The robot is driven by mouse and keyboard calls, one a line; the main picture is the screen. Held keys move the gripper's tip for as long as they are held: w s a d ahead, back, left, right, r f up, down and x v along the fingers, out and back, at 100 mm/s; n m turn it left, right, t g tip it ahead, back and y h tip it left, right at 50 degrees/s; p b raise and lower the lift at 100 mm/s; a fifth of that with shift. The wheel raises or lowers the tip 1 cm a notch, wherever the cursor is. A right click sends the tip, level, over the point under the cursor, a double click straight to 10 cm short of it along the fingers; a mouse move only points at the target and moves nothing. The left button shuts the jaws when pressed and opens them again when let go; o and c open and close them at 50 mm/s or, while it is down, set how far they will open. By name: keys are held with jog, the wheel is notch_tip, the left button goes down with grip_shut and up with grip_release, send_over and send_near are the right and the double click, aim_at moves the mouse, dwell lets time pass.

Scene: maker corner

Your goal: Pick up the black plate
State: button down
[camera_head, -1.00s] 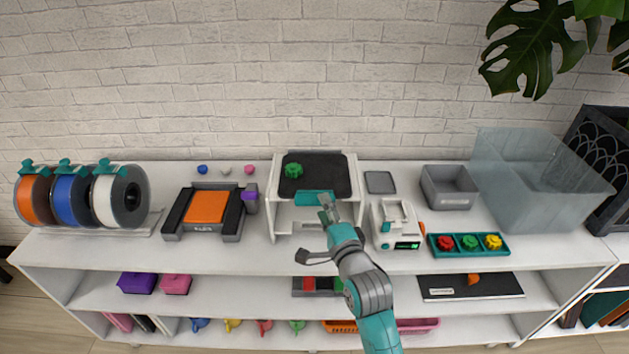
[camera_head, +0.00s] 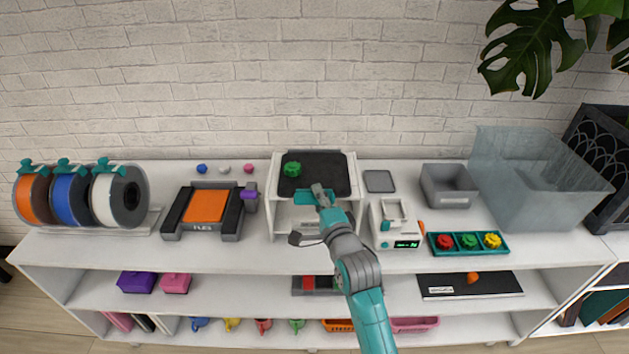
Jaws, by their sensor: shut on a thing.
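The black plate (camera_head: 325,171) lies on top of the white open-fronted frame (camera_head: 274,212) at the middle of the shelf top. A green gear-shaped piece (camera_head: 292,169) sits on the plate's left part. My gripper (camera_head: 319,190) is at the plate's front edge, shut on it near the middle. A teal bar (camera_head: 304,198) shows beside the fingers at that edge. My gripper and arm hide part of the front edge and the inside of the frame. I cannot tell whether the plate is raised off the frame.
A white device with a green display (camera_head: 407,244) stands close right of the frame. A black and orange machine (camera_head: 207,207) stands left. Farther right are a grey bin (camera_head: 449,199), a clear box (camera_head: 540,190) and a teal tray (camera_head: 446,252). The brick wall is close behind.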

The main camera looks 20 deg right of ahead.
jog(key=shift+r, duration=0.1)
notch_tip(320, 180, up, 10)
jog(key=shift+f, duration=0.1)
dwell(0.3)
jog(key=shift+s, duration=0.1)
dwell(0.8)
